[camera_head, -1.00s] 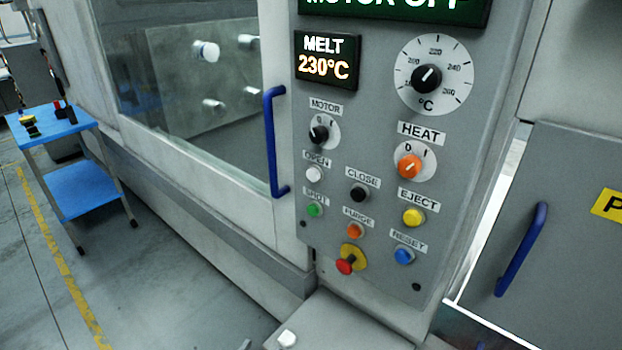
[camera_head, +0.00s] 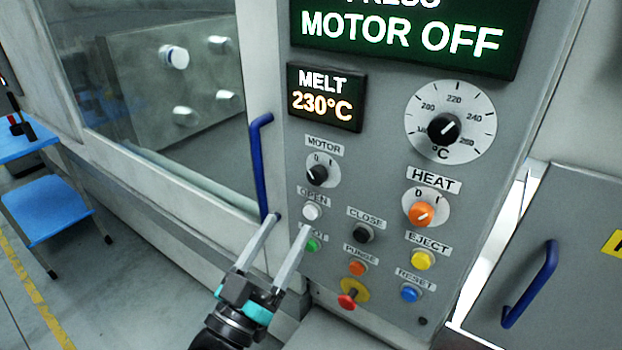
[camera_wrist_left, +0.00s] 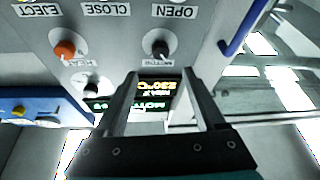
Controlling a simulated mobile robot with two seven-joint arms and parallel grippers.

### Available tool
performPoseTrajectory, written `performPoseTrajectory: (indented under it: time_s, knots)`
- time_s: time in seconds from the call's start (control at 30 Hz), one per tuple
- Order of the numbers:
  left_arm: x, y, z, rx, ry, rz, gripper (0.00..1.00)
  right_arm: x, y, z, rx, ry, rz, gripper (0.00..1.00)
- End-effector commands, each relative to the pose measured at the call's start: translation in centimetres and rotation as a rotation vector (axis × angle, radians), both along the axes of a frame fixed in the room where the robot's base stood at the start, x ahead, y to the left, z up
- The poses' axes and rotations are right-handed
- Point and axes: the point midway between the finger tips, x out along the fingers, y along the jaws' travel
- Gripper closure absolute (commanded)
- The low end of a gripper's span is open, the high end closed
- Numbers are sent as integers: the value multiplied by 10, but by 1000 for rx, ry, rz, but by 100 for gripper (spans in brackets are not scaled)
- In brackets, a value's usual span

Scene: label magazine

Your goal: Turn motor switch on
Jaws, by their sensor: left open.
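The motor switch (camera_head: 317,174) is a black rotary knob on a white round plate under the MOTOR label on the grey control panel. Its pointer is turned towards the 0 side. In the upside-down left wrist view the motor knob (camera_wrist_left: 159,46) shows just beyond the fingers. The display (camera_head: 402,32) reads MOTOR OFF. My left gripper (camera_head: 290,222) is open and empty, its two long fingers pointing up, below and left of the knob, near the white OPEN button (camera_head: 312,212). I cannot tell whether a fingertip touches the panel. My right gripper is not in view.
The orange heat knob (camera_head: 422,213) and a temperature dial (camera_head: 446,129) are to the right. Several coloured buttons and a red stop button (camera_head: 347,300) lie below. A blue door handle (camera_head: 258,165) stands close left of the gripper. A blue cart (camera_head: 48,210) is far left.

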Motion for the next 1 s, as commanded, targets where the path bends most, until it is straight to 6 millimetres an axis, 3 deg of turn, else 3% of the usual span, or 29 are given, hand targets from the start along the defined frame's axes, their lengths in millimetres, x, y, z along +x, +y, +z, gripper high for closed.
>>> performPoseTrajectory:
  time_s: [0.5, 0.7, 1.0]
  knots:
    - [69, -37, 33, 0, 1, 1, 28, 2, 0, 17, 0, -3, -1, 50]
    - [81, -44, 38, 1, 1, 0, 28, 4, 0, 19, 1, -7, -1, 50]
    - [83, -45, 38, 1, 2, 1, 28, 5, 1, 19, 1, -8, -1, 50]
